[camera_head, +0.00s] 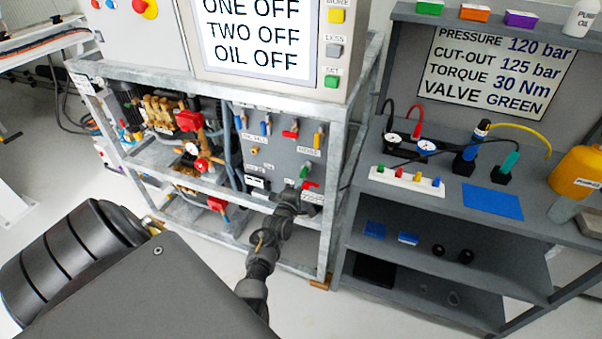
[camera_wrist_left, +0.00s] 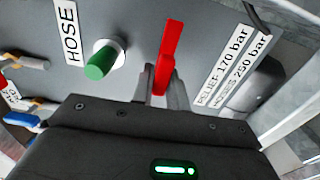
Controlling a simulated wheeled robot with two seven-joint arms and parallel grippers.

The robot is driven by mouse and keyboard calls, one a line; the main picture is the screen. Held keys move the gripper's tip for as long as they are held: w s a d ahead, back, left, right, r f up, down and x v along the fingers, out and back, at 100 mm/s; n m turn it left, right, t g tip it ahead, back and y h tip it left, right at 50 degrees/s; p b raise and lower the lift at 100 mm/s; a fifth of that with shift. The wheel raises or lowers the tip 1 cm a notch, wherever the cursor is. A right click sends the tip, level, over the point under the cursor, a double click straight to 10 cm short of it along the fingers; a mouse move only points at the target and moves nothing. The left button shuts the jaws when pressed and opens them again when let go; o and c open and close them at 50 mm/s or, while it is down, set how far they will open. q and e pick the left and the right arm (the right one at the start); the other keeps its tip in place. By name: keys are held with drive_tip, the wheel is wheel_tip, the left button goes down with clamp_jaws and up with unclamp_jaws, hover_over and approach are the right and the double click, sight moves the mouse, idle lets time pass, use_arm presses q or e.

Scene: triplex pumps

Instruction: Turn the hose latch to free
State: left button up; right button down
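A red lever (camera_wrist_left: 168,50) stands out from the grey panel in the left wrist view, with a green knob (camera_wrist_left: 103,62) and a "HOSE" label (camera_wrist_left: 68,32) to its left. I cannot tell for certain which of these is the hose latch. My left gripper (camera_wrist_left: 162,82) has its two fingers close on either side of the red lever's lower part and looks shut on it. In the head view my left gripper (camera_head: 296,194) reaches the panel's lower right, where the red lever (camera_head: 312,185) and the green knob (camera_head: 304,171) show. My right gripper is not in view.
A metal frame (camera_head: 335,160) surrounds the panel (camera_head: 275,150), which carries several coloured valve handles above. A grey shelf (camera_head: 450,200) with gauges, a colour strip (camera_head: 407,182) and a yellow container (camera_head: 578,172) stands to the right. Pumps (camera_head: 165,115) sit left of the panel.

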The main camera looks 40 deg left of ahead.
use_arm(q)
drive_tip(key=o, duration=0.4)
drive_tip(key=shift+c, duration=0.2)
drive_tip(key=v, duration=1)
drive_tip(key=shift+s+d, duration=0.25)
drive_tip(key=shift+s, duration=0.1)
